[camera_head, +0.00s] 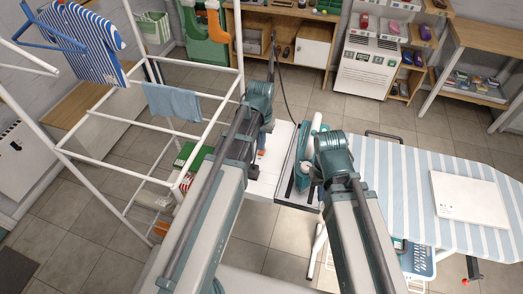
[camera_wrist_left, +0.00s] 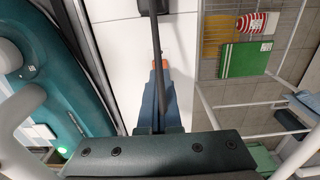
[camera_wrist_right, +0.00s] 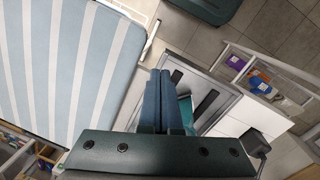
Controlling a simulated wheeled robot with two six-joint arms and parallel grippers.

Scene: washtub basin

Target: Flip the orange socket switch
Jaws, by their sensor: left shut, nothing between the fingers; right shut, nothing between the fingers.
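A small orange patch, which looks like the socket switch (camera_head: 261,153), sits on the white surface below my left wrist. It also shows in the left wrist view (camera_wrist_left: 160,64), just beyond the fingertips and partly covered by them. My left gripper (camera_wrist_left: 158,70) is shut and empty, pointing at it; I cannot tell whether it touches. A dark block (camera_wrist_left: 153,5) with a black strip or cable lies at the top of that view. My right gripper (camera_wrist_right: 160,72) is shut and empty, over the edge of the ironing board area. Its fingertips are hidden in the head view.
A teal iron (camera_head: 302,160) stands on a tray right of the white surface. The striped ironing board (camera_head: 400,180) carries a white panel (camera_head: 468,198). A white drying rack (camera_head: 110,165) stands left, with a green box (camera_wrist_left: 247,59) close by.

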